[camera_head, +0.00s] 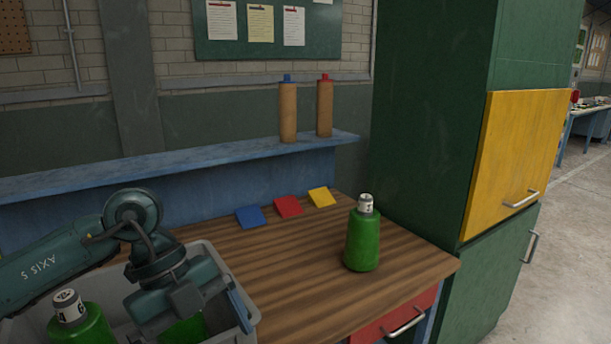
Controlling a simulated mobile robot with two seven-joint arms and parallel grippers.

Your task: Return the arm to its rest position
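My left arm (70,255) reaches in from the left, low over a grey bin (205,252) on the wooden table. Its gripper (190,305) points down into the bin. The fingertips are not clear, so I cannot tell whether they are open or shut. A green object (186,331) shows just below the gripper, mostly hidden by it. A green bottle with a white marked cap (85,325) stands in the bin's left part. My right gripper is not in view.
Another green bottle (363,238) stands upright on the table (310,275). Blue (250,217), red (288,207) and yellow (322,197) tiles lie behind. Two brown cylinders (288,112) stand on the blue shelf (215,158). A tall green cabinet (430,120) borders the right side.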

